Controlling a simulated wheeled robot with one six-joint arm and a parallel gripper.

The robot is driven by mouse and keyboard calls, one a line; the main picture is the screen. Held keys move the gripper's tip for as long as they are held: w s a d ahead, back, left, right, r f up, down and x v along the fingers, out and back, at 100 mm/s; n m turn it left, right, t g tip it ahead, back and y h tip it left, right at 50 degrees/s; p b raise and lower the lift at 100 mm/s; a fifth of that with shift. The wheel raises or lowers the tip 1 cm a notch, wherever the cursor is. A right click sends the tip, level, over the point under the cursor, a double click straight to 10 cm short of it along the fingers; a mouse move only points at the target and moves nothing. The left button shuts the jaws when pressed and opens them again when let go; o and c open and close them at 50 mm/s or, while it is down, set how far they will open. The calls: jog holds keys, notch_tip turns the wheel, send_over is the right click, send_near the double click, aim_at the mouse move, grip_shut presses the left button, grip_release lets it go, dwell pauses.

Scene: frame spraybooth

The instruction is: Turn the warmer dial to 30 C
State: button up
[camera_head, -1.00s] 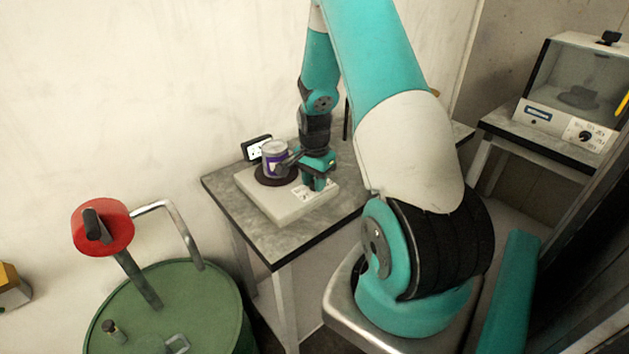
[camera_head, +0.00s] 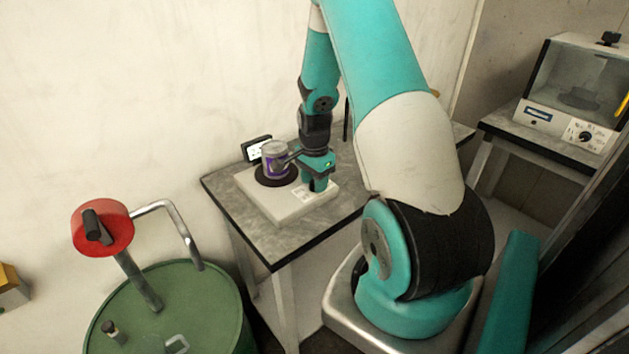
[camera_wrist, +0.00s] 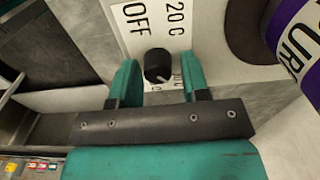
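The warmer (camera_head: 262,209) is a pale flat box on the grey table, with a round dark plate on top. In the wrist view its dial (camera_wrist: 157,64) is a small black knob with a light pointer mark at its lower side. Labels reading OFF and 20 C stand above it in the picture; smaller labels by the fingers are partly hidden and hard to read. My gripper (camera_wrist: 160,80) is open, with one teal finger on each side of the dial. Gaps show between knob and fingers. In the head view my gripper (camera_head: 318,180) is at the warmer's right part.
A purple-and-white labelled can (camera_head: 275,160) stands on the warmer's plate, close beside my gripper. A small dark-framed display (camera_head: 256,148) stands behind it. A green drum (camera_head: 190,305) with a red-topped fitting is at front left. A second device with a dial (camera_head: 570,115) stands far right.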

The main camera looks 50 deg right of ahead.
jog(key=shift+o, duration=0.7)
notch_tip(320, 180, up, 17)
jog(key=b, duration=0.1)
jog(key=shift+r+b, duration=0.2)
jog(key=shift+b, duration=0.1)
